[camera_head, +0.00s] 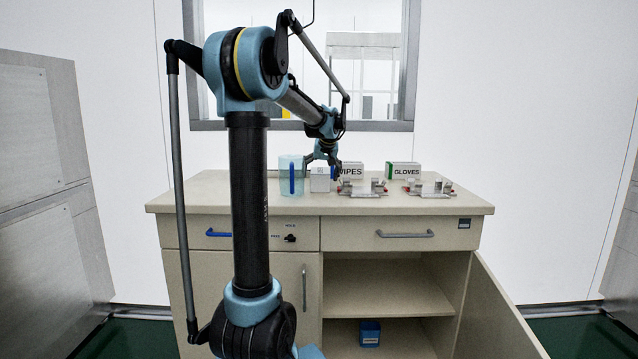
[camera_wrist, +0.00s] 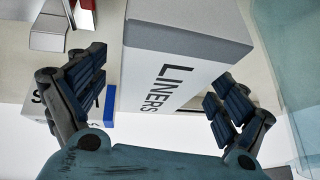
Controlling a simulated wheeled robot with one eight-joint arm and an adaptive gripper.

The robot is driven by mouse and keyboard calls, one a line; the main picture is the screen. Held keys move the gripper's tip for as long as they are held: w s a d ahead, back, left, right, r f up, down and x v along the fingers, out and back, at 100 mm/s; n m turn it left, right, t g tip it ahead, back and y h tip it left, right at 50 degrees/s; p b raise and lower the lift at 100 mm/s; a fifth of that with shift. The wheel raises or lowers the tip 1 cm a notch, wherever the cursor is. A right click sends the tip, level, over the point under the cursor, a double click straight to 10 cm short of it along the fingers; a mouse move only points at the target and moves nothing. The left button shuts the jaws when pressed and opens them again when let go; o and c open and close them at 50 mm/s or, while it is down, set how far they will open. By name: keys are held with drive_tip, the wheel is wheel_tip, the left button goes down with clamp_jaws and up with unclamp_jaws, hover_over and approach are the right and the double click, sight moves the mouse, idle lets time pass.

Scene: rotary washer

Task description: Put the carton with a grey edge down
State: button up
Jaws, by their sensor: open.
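The carton with a grey edge (camera_head: 320,183) stands on the worktop, below my gripper (camera_head: 322,160). In the wrist view the carton (camera_wrist: 175,70) is white, lettered LINERS, with a grey band along one side. My gripper (camera_wrist: 160,105) is open, with one finger on each side of the carton and visible gaps between fingers and carton. Whether the carton's underside fully rests on the worktop is hidden.
A clear blue jug (camera_head: 291,176) stands close left of the carton. The WIPES carton (camera_head: 352,171) is close behind right, the GLOVES carton (camera_head: 404,171) farther right. Metal fixtures (camera_head: 362,188) stand in front of them. The worktop's (camera_head: 230,199) left front is bare. A cabinet door hangs open below.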

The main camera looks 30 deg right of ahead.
drive_tip(key=c, duration=1.5)
